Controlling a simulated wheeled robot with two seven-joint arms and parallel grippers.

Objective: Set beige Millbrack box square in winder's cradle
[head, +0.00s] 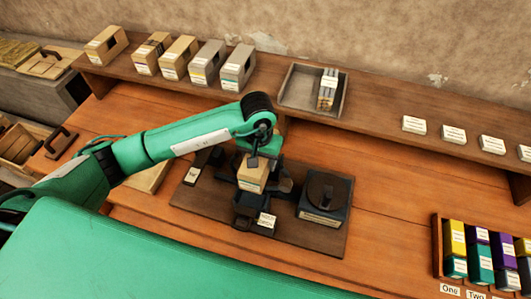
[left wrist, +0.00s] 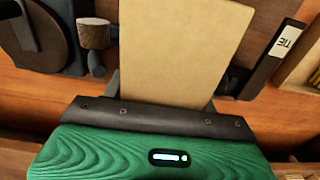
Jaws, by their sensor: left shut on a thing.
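The beige box (head: 252,178), with a pale label on its front, is upright at the dark winder (head: 246,211) on the brown base board. My left gripper (head: 262,157) comes down from above and is shut on the box's upper part. In the left wrist view the box (left wrist: 183,48) fills the middle as a plain beige face in front of the gripper. The gripper and box hide most of the cradle, so I cannot tell whether the box rests in it or sits square. My right gripper is not in view.
A dark block with a round wheel (head: 325,190) stands right of the winder. A small "TIE" label block (left wrist: 287,40) is close to the box. Several boxes (head: 178,58) and a tray (head: 287,90) stand on the back shelf. A rack of coloured boxes (head: 437,250) is at the right.

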